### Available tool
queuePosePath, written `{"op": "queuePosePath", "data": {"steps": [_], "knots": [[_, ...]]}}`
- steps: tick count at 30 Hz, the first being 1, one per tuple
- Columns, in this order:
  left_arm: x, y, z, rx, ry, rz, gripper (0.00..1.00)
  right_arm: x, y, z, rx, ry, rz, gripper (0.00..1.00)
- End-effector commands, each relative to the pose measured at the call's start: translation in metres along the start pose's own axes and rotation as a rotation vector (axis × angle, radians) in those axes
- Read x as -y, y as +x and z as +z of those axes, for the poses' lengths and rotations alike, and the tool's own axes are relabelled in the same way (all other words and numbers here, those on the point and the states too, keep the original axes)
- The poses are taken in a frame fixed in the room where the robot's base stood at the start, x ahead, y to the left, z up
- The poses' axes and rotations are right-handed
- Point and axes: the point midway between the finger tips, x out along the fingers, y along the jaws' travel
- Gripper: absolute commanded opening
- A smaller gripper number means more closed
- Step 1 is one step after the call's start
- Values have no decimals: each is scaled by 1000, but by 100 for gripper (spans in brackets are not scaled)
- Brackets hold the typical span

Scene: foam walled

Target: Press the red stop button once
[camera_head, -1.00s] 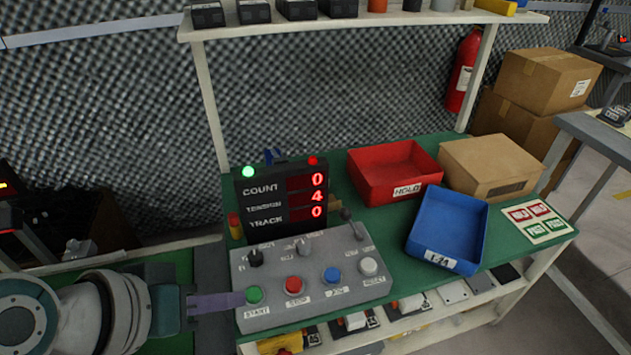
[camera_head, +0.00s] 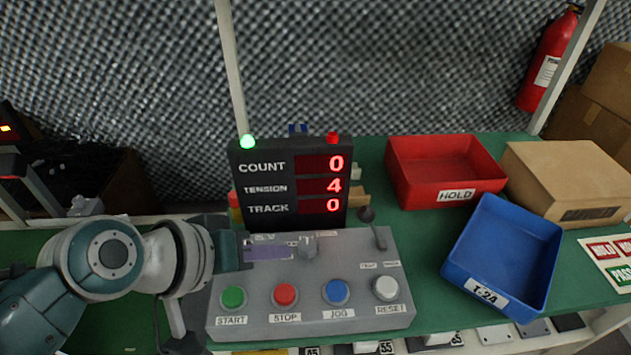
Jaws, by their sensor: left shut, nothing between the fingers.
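The red stop button (camera_head: 285,295) sits on the sloped front of the grey control box (camera_head: 365,255), above a label reading STOP. It is between the green START button (camera_head: 233,297) and the blue JOG button (camera_head: 335,292). A white RESET button (camera_head: 386,288) is at the right. My left gripper (camera_head: 292,252) is shut and empty, with its purple fingers over the upper left of the box. It appears above and behind the stop button in the picture, apart from it. The stop button is in full view. My right gripper is not in view.
A black display (camera_head: 291,184) behind the box reads COUNT 0, TENSION 4, TRACK 0, with a lit green lamp (camera_head: 248,142) and a red lamp (camera_head: 333,138). A lever (camera_head: 377,238) rises at the box's right. Red (camera_head: 445,172) and blue (camera_head: 502,255) bins stand further right.

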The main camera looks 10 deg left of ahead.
Motion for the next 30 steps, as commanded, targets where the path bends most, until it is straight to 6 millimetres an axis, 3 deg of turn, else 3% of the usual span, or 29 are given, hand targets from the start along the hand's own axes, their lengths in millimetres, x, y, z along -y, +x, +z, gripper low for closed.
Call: {"op": "queuePosePath", "data": {"steps": [8, 21, 30], "knots": [[9, 13, 10, 1, 0, 0, 0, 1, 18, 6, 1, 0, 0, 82], [40, 54, 40, 2, 2, -1, 0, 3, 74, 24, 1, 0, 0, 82], [45, 62, 45, 0, 1, 0, 0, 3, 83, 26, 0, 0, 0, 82]]}}
